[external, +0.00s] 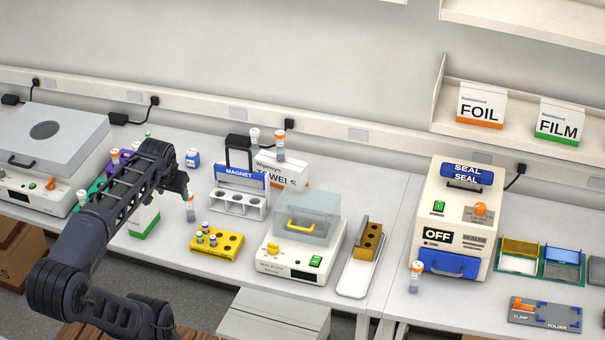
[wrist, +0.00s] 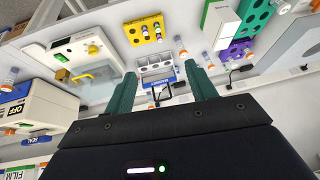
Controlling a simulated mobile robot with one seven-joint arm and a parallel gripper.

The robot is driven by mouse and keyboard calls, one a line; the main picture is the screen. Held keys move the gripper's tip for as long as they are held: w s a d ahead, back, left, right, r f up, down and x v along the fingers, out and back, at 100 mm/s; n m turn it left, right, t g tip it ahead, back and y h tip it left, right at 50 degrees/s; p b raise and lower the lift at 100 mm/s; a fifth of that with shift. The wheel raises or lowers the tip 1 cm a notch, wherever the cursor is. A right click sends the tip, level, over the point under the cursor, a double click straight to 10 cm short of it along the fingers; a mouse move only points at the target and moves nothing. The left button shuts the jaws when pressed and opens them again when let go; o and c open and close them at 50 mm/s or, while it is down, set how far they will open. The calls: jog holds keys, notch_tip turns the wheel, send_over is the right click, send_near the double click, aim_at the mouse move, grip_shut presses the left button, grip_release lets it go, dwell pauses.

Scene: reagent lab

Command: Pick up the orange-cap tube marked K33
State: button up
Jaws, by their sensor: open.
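Several small tubes with orange parts stand about, and I cannot read K33 on any of them. One tube (external: 190,208) stands on the bench left of the yellow rack, just below my gripper. Another tube (external: 280,146) is by the towels box, and one more (external: 416,278) stands in front of the sealer. An orange-topped tube (external: 115,158) is at the left. My gripper (external: 181,187) is open and empty above the bench. In the wrist view, its two fingers (wrist: 160,69) are spread, with the magnet rack beyond and an orange-marked tube (wrist: 183,53) near the right fingertip.
A yellow rack (external: 229,242) holds a few small tubes. Behind it stand the magnet rack (external: 226,203) and the towels box (external: 296,172). A clear-lidded device (external: 288,262) is to the right, with the sealer (external: 433,223) further right. A green-and-white box (external: 146,220) is close behind my arm.

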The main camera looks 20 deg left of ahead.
jog(key=w+a+f+m+t, duration=0.15)
jog(key=w+a, duration=0.45)
jog(key=w, duration=0.6)
jog(key=w+a+f+t, duration=0.3)
jog(key=w+a, duration=0.2)
jog(key=w, duration=0.8)
jog(key=w+a+f+m+t, duration=0.15)
jog(key=w+a, duration=0.45)
jog(key=w, duration=0.6)
jog(key=w+a+r+t+h, duration=0.1)
jog(key=a+r+t+h, duration=0.2)
jog(key=a, duration=0.3)
jog(key=w+a+r+t+h, duration=0.1)
jog(key=a+r+t+h, duration=0.2)
jog(key=a, duration=0.3)
notch_tip(320, 180, down, 28)
jog(key=shift+m, duration=0.3)
jog(key=shift+d+x, duration=0.2)
jog(key=shift+x, duration=2.5)
jog(key=shift+r, duration=0.2)
jog(key=c, duration=1)
